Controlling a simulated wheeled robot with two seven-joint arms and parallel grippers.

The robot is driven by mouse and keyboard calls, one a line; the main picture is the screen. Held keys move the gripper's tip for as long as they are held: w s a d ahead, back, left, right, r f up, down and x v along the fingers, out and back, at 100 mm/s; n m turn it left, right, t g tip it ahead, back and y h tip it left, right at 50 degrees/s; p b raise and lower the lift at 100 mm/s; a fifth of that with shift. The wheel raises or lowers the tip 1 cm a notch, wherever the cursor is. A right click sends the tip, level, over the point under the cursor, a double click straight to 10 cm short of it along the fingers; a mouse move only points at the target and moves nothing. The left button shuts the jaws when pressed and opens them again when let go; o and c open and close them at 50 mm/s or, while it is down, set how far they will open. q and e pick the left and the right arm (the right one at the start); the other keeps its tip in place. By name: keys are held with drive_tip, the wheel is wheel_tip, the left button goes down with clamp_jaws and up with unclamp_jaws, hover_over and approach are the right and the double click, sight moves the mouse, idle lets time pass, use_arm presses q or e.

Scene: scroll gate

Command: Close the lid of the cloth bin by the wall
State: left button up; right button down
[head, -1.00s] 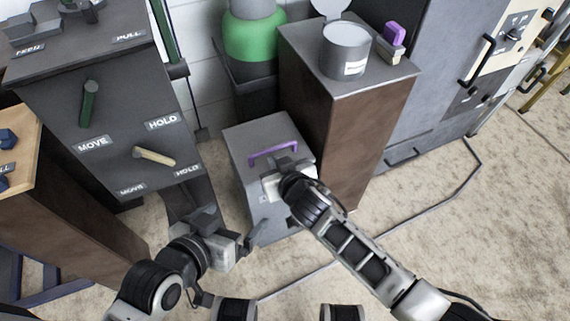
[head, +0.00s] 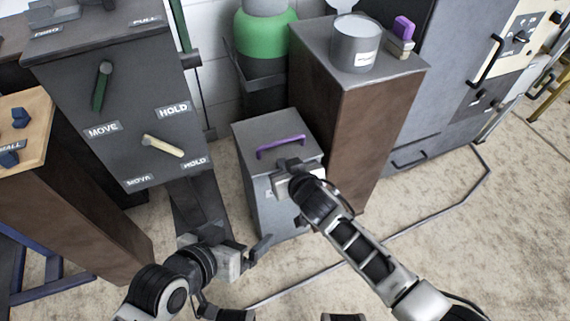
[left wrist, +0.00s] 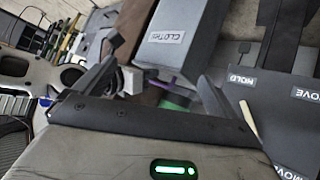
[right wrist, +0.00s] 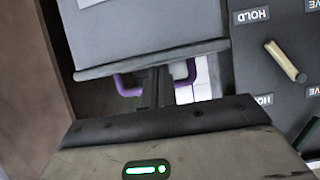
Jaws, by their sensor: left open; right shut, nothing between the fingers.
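The cloth bin (head: 267,200) is a grey box on the floor by the wall. Its lid (head: 258,133) looks down flat on top and carries a purple handle (head: 281,147). I cannot tell whether it is fully seated. My right gripper (head: 288,166) is shut and empty over the lid's front edge, just before the handle. In the right wrist view its fingers (right wrist: 157,85) overlap the handle (right wrist: 128,86). My left gripper (head: 258,252) is open and empty, low in front of the bin. The left wrist view shows the bin's front with a "CLOTHS" label (left wrist: 167,38).
A dark panel (head: 120,125) with levers stands left of the bin. A brown cabinet (head: 365,130) holding a grey canister (head: 356,45) stands close on the right. A green cylinder (head: 262,38) is behind. A cable (head: 420,222) crosses the open floor at right.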

wheel_tip(320, 180, up, 4)
drive_tip(key=r+p, duration=0.1)
drive_tip(key=p, duration=0.4)
drive_tip(key=s+d+r+m+g+h+p, duration=0.1)
drive_tip(key=s+d+r+g+h, duration=0.25)
drive_tip(key=s+d, duration=0.9)
drive_tip(key=s+d+r+m+g+h+p, duration=0.15)
drive_tip(key=s+d+r+g, duration=0.35)
drive_tip(key=s+d, duration=0.75)
use_arm(q)
drive_tip(key=a+r+p, duration=0.1)
drive_tip(key=r+p, duration=0.4)
drive_tip(key=r, duration=0.3)
drive_tip(key=s+a+r+t+y+p, duration=0.1)
drive_tip(key=r+p, duration=0.3)
drive_tip(key=r, duration=0.4)
drive_tip(key=shift+a+n+t+p, duration=0.3)
drive_tip(key=shift+a+p, duration=0.05)
drive_tip(key=shift+a, duration=0.45)
use_arm(e)
drive_tip(key=w+a+r+t+y, duration=0.3)
drive_tip(key=a+r+t, duration=0.3)
drive_tip(key=a, duration=0.3)
drive_tip(key=shift+w+a+t, duration=0.15)
drive_tip(key=shift+w+t, duration=0.5)
drive_tip(key=shift+t, duration=0.2)
use_arm(q)
drive_tip(key=shift+s, duration=0.15)
